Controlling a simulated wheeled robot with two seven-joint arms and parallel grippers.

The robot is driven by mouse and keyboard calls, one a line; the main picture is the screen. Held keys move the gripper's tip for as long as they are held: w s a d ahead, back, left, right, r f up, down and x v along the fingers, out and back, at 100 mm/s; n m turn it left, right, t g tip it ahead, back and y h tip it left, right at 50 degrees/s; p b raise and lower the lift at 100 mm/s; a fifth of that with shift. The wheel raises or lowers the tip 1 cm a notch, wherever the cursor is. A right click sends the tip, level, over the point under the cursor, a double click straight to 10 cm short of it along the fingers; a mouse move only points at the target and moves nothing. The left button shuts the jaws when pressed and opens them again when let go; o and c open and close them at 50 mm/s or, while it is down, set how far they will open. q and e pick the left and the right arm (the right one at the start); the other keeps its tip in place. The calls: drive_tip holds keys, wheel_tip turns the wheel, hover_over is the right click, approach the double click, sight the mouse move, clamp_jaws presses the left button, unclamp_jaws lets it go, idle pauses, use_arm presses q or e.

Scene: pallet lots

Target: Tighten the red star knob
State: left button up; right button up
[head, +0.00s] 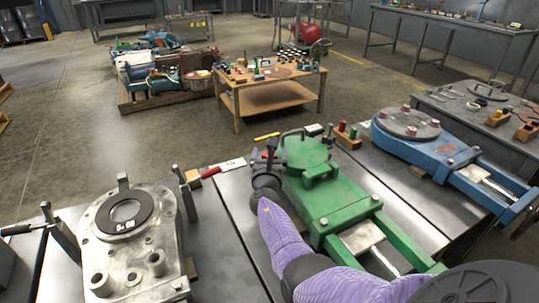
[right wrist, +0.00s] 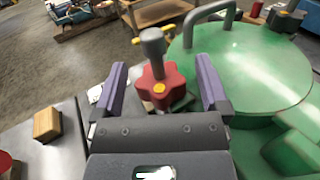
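The red star knob (right wrist: 158,90) shows in the right wrist view with a grey bolt or post rising at its middle and a yellow dot on its near lobe. It sits beside the round lid of the green housing (right wrist: 240,65), which also shows in the head view (head: 322,206). My right gripper (right wrist: 161,66) is open, with its purple fingers on either side of the knob and a visible gap to each. In the head view my right gripper (head: 266,178) is at the left edge of the green housing and the knob is hard to make out. My left gripper is not in view.
A grey metal housing (head: 128,235) stands on the left bench and a blue one (head: 415,140) on the right. A wooden block (right wrist: 47,123) lies on the bench left of the gripper. A handle (right wrist: 208,20) arches over the green lid. A wooden table (head: 268,85) stands behind.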

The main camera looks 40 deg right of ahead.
drive_tip(key=shift+s+a+r, duration=0.1)
drive_tip(key=shift+s+a, duration=0.05)
drive_tip(key=p+v, duration=0.5)
drive_tip(key=v, duration=0.4)
drive_tip(key=shift+s+p, duration=0.2)
drive_tip(key=shift+p, duration=0.1)
drive_tip(key=shift+a+f, duration=0.2)
